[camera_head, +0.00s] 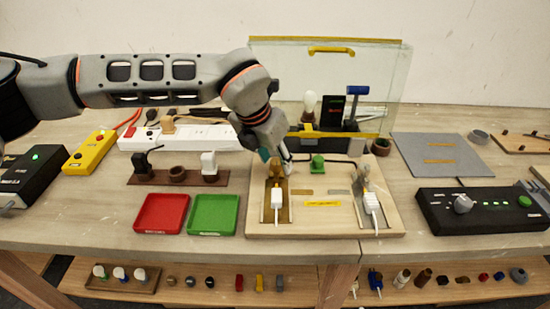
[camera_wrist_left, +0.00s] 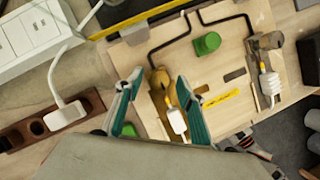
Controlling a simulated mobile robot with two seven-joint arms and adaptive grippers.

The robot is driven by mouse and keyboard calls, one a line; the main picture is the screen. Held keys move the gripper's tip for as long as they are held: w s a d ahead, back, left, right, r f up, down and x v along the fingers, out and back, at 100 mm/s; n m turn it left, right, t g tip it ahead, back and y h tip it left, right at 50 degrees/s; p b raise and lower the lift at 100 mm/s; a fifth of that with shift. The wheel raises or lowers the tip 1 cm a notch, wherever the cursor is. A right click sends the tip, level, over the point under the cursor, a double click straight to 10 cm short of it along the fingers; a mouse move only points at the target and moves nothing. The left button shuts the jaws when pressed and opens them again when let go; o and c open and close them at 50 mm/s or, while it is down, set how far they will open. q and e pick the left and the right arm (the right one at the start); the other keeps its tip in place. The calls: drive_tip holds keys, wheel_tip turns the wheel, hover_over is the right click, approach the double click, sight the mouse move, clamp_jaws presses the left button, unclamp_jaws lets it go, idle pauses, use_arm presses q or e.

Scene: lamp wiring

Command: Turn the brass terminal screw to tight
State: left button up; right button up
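The wooden wiring board (camera_head: 325,224) lies on the table. The brass terminal (camera_head: 283,201) is on its left side, with a white plug-like piece (camera_head: 278,199) on a cord in front. My left gripper (camera_head: 276,162) reaches down over the far end of the brass terminal and partly hides it. In the left wrist view the two teal fingers (camera_wrist_left: 160,75) stand apart, with the brass terminal (camera_wrist_left: 159,84) between and beyond them. I cannot tell whether they touch it, nor how far the screw is turned. The steel-coloured terminal (camera_head: 363,184) is on the board's right. My right gripper is not in view.
A green block (camera_head: 318,163) stands between the terminals, with black wires beside it. A clear panel case (camera_head: 385,75) with a bulb (camera_head: 310,103) is behind. Red (camera_head: 162,213) and green trays (camera_head: 214,214) lie left; a black control box (camera_head: 485,211) is right.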

use_arm(q)
drive_tip(key=v, duration=1.2)
drive_tip(key=shift+r, duration=0.1)
